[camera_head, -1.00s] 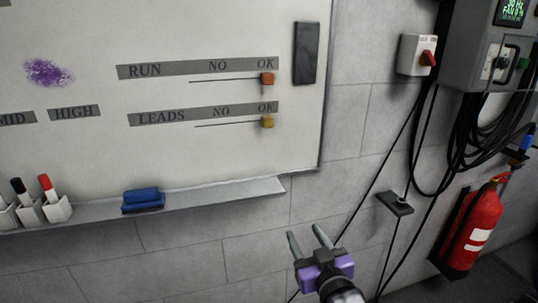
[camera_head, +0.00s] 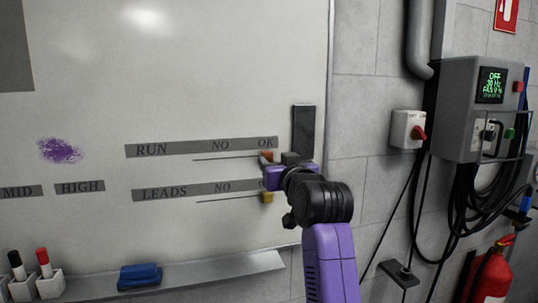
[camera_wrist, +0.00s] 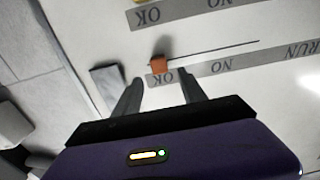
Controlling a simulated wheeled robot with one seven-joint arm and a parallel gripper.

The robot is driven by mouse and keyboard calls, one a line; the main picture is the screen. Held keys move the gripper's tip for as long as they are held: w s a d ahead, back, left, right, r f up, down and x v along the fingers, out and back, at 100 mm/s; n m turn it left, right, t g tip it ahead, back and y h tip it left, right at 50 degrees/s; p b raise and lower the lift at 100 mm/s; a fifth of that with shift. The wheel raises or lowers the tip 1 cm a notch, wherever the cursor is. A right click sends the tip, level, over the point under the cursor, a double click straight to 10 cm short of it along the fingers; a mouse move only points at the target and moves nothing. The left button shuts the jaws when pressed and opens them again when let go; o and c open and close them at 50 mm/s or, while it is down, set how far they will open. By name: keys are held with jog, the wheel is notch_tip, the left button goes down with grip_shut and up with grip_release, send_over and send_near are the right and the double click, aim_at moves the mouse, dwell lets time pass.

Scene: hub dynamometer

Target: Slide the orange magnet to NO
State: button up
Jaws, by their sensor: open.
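The orange magnet (camera_head: 267,156) sits at the OK end of the RUN row's slot line (camera_head: 225,159) on the whiteboard; my gripper partly hides it in the head view. In the wrist view the orange magnet (camera_wrist: 159,64) is at the line's OK end, beyond my fingertips and roughly between their directions. My gripper (camera_wrist: 158,86) is open and empty, facing the board; it also shows in the head view (camera_head: 272,168). The NO label (camera_head: 220,146) is left of the magnet. I cannot tell whether the fingers touch the board.
The yellow magnet (camera_head: 267,198) sits at the OK end of the LEADS line just below. A dark bar (camera_head: 304,130) is on the board's right edge. A blue eraser (camera_head: 140,276) and markers stand on the tray (camera_head: 225,273). The board left of the magnet is clear.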

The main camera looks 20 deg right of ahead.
aim_at(268, 156)
jog(key=shift+w+p, duration=0.7)
jog(key=shift+w, duration=2.35)
grip_shut()
